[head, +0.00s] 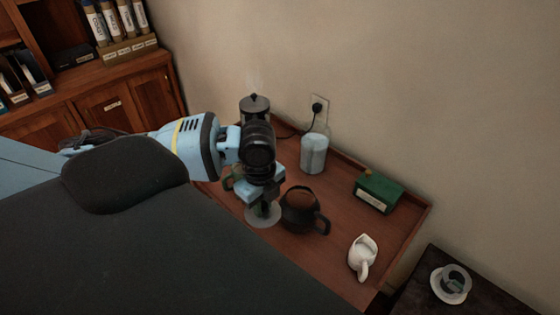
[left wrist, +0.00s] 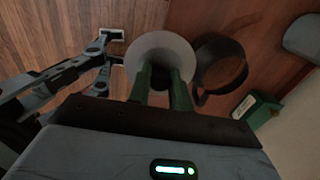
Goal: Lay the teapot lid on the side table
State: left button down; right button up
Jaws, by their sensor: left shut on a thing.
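My left gripper (head: 262,207) is shut on a round grey disc, the teapot lid (head: 265,220), and holds it by its middle. In the left wrist view the lid (left wrist: 160,47) shows beyond the two green fingertips (left wrist: 163,85), which hide part of its centre. A dark brown teapot (head: 298,207) with a handle stands close to the right of the lid on the wooden table (head: 325,262); it also shows in the left wrist view (left wrist: 221,68). A small dark side table (head: 490,292) stands at the lower right. My right gripper is not seen.
On the wooden table are a pale canister (head: 314,153), a green box (head: 378,192), a white jug (head: 362,256) and a dark pot (head: 254,107). A white dish with a cup (head: 451,285) stands on the side table, with bare surface at its right.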

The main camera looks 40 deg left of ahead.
aim_at(253, 218)
pick_arm(q)
jog(key=shift+s+a+r, duration=0.1)
jog(key=shift+s+a, duration=0.05)
jog(key=shift+s, duration=0.65)
jog(key=shift+s+a+r, duration=0.1)
jog(key=shift+s, duration=0.65)
